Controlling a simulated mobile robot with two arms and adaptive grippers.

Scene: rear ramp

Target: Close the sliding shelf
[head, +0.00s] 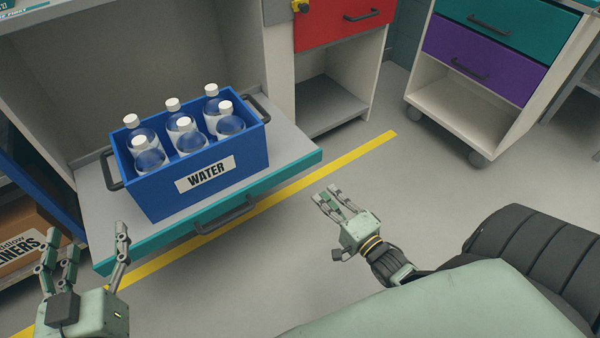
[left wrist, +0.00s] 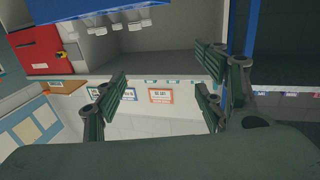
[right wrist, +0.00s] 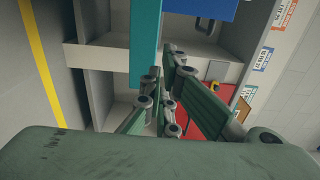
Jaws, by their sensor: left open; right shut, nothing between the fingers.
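The sliding shelf (head: 95,215) is a grey board with a teal front edge, pulled out of its cabinet. A dark handle (head: 224,215) is on that front edge. A blue crate (head: 160,198) labelled WATER, with several capped bottles, stands upright on the shelf. My left gripper (head: 92,240) is open and empty near the shelf's front left corner; its spread fingers show in the left wrist view (left wrist: 162,88). My right gripper (head: 328,194) is shut and empty, right of the shelf's front right corner, apart from it. The teal front edge (right wrist: 146,40) also shows in the right wrist view.
A red drawer (head: 340,22) above an open compartment stands right of the shelf. A wheeled cabinet with teal and purple drawers (head: 480,62) is at the upper right. A cardboard box (head: 25,245) sits at the left. The floor (head: 420,190) before the shelf is clear, with a yellow line.

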